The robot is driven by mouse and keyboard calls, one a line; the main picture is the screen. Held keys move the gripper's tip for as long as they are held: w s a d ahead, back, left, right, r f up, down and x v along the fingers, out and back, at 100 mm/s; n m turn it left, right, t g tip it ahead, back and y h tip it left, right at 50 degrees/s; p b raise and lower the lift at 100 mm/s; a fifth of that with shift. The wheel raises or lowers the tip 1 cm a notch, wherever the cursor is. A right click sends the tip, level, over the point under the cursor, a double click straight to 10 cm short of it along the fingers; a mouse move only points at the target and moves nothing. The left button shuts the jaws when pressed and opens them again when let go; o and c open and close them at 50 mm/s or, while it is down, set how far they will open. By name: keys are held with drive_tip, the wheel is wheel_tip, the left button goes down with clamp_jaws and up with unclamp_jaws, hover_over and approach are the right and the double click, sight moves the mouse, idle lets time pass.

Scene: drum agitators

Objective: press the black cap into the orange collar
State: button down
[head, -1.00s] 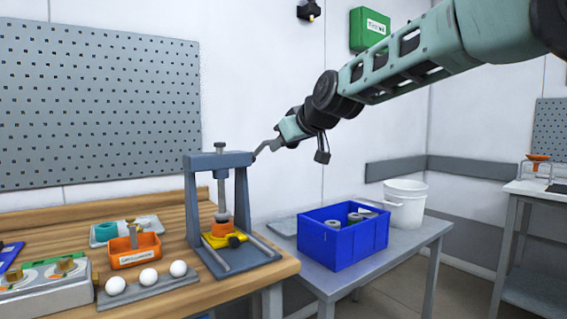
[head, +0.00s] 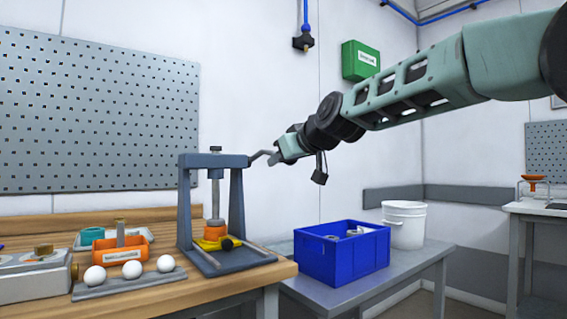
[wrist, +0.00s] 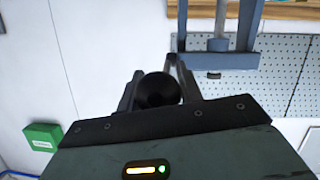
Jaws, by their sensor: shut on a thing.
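A grey-blue press (head: 241,205) stands on the wooden bench. Its ram (head: 215,190) is down at the orange collar (head: 214,231), which sits in a yellow holder (head: 207,244) on the press base. I cannot make out the black cap under the ram; it is hidden or sunk in the collar. A bent lever (head: 262,154) leaves the top of the press to the right. My gripper (head: 276,158) is at the lever's end, shut on its round black knob (wrist: 158,90), which shows between the fingers in the wrist view.
A grey strip with white balls (head: 131,269) and an orange tray (head: 106,254) lie left of the press. A blue crate (head: 345,262) with grey parts and a white bucket (head: 404,227) stand on the lower grey table (head: 420,262). The air between crate and arm is clear.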

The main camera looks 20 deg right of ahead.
drive_tip(key=shift+f, duration=0.3)
drive_tip(key=c, duration=1)
unclamp_jaws()
drive_tip(key=shift+r, duration=0.1)
drive_tip(key=shift+s+r, duration=0.15)
drive_tip(key=shift+s, duration=0.15)
drive_tip(key=b+v, duration=0.4)
drive_tip(key=v, duration=1.2)
drive_tip(key=shift+s+d+r, duration=0.15)
drive_tip(key=shift+s+r, duration=0.05)
drive_tip(key=shift+s, duration=0.1)
